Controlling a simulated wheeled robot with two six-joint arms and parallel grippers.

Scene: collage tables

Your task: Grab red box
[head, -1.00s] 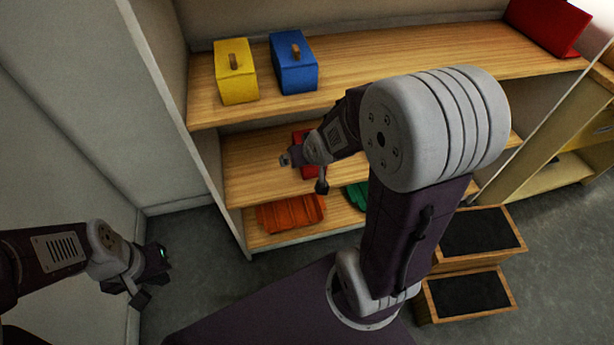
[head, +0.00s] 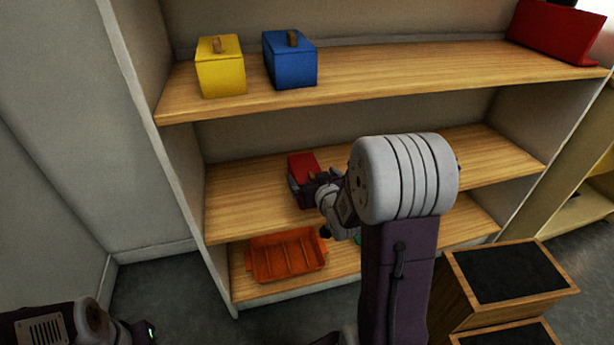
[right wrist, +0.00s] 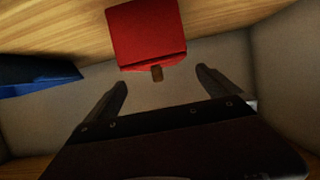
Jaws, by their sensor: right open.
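The red box (head: 302,164) stands on the middle shelf, partly hidden by my right gripper (head: 312,192). In the right wrist view the red box (right wrist: 147,32) appears upside down, with a small brown handle (right wrist: 157,74) on its lid. My right gripper (right wrist: 163,86) is open, with one finger on each side of the handle's line. The handle shows just beyond the fingertips, and nothing is between them. My left gripper (head: 140,331) is low at the bottom left, partly cut off by the frame edge.
A yellow box (head: 220,68) and a blue box (head: 290,62) stand on the top shelf (head: 400,82), with a red item (head: 555,32) at its right. An orange tray (head: 285,257) lies on the bottom shelf. Wooden steps (head: 510,272) stand at right. A blue object (right wrist: 35,75) shows in the wrist view.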

